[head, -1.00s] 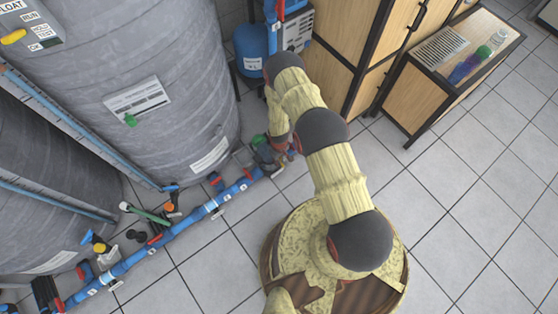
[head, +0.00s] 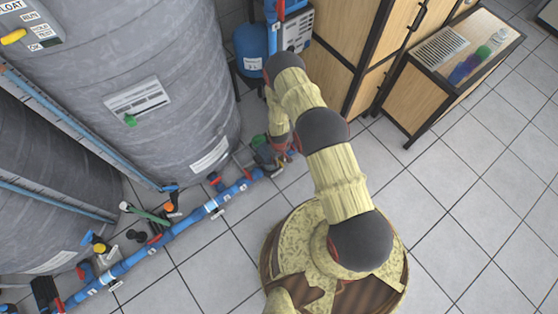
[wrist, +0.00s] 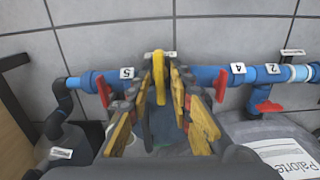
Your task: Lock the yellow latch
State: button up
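The yellow latch (wrist: 158,68) is an upright handle on the blue pipe, right of the label 5 in the wrist view. My gripper (wrist: 159,82) reaches down to it, with one yellow-and-dark finger on each side. The fingers stand apart, and the latch shows between their tips. I cannot tell whether either finger touches it. In the head view, my gripper (head: 285,152) is low beside the right end of the floor pipe, and the latch at its tip is hidden by the arm.
The blue pipe (head: 190,222) runs along the floor by the large grey tank (head: 165,60). Red handles (wrist: 221,85) stand on the pipe to either side of the latch. A wooden cabinet (head: 340,45) is behind the arm.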

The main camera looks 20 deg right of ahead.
jog(key=shift+o, duration=0.5)
jog(key=shift+r, duration=0.15)
jog(key=shift+r, duration=0.35)
notch_tip(320, 180, up, 11)
dwell(0.3)
